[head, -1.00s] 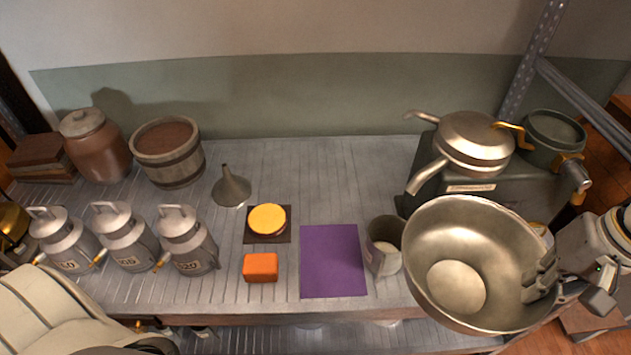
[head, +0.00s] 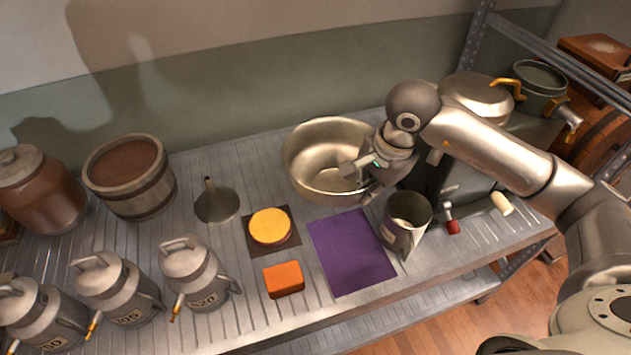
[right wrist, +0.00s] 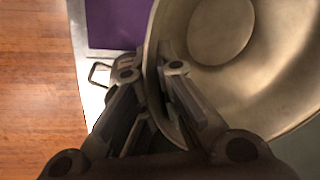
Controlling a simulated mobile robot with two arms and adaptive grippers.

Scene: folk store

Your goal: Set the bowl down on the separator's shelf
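A wide metal bowl (head: 305,165) is upright over the back of the slatted shelf (head: 270,333), behind a purple mat (head: 352,252) and left of the lidded metal separator (head: 478,97). I cannot tell whether its base touches the shelf. My right gripper (head: 362,178) reaches in from the right and is shut on the bowl's near-right rim. In the right wrist view, the rim of the bowl (right wrist: 285,95) passes between the fingertips of the gripper (right wrist: 150,68). The arm hides part of the separator. My left gripper is not in view.
A metal jug (head: 405,222) stands close in front of the bowl. A funnel (head: 216,202), a yellow round (head: 269,226) and an orange block (head: 284,279) lie to the left. Several milk cans (head: 195,272) line the front left. A shelf post rises behind the separator.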

